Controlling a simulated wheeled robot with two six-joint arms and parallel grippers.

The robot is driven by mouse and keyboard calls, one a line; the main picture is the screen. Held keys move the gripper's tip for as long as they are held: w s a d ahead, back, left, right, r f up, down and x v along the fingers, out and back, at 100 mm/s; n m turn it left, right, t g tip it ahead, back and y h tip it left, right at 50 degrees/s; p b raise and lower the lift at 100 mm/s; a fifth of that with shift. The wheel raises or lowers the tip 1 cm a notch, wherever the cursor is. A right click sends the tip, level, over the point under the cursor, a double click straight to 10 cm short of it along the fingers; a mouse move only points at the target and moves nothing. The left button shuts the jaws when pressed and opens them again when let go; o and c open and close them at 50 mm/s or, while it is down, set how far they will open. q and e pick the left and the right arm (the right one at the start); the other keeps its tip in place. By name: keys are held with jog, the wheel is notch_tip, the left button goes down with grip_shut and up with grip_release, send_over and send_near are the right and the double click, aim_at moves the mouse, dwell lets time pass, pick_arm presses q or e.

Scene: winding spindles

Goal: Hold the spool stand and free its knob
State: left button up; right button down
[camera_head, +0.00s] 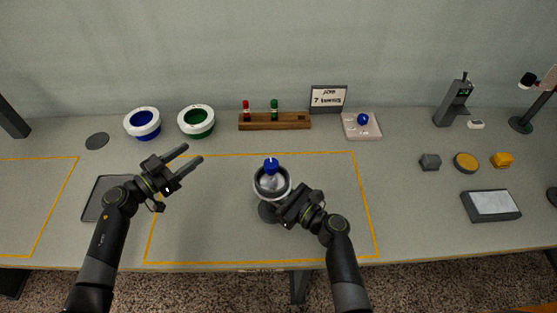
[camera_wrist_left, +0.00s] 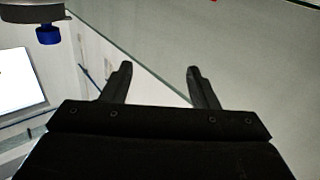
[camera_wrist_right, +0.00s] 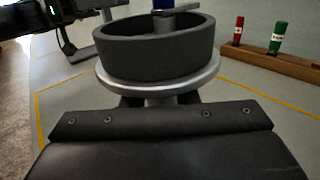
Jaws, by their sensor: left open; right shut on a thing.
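The spool stand (camera_head: 267,212) is upright inside the orange outline, with a dark drum and pale flange (camera_wrist_right: 160,88). Its blue knob (camera_head: 271,164) sits on top at the centre, and the right wrist view cuts it off (camera_wrist_right: 163,4). My right gripper (camera_head: 282,206) is shut on the spool stand below the flange; its fingertips are mostly hidden there. My left gripper (camera_head: 193,155) is open and empty, above the table to the left of the stand. The knob also shows at the upper left of the left wrist view (camera_wrist_left: 47,35), apart from the open fingers.
A dark tray (camera_head: 92,210) lies left. The outlined area is otherwise clear.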

aim_at(271, 166)
pick_arm(q)
jog(key=s+d+r+m+g+h, duration=0.35)
jog(key=s+d+m+g, duration=0.4)
jog(key=d, duration=0.45)
jog(key=shift+g+h, duration=0.45)
jog(key=shift+g, duration=0.2)
jog(key=x, duration=1.2)
jog(key=shift+d+f, duration=0.15)
jog(key=shift+f, duration=0.1)
jog(key=c, duration=1)
jog(key=shift+n+t, duration=0.45)
jog(key=shift+t, duration=0.05)
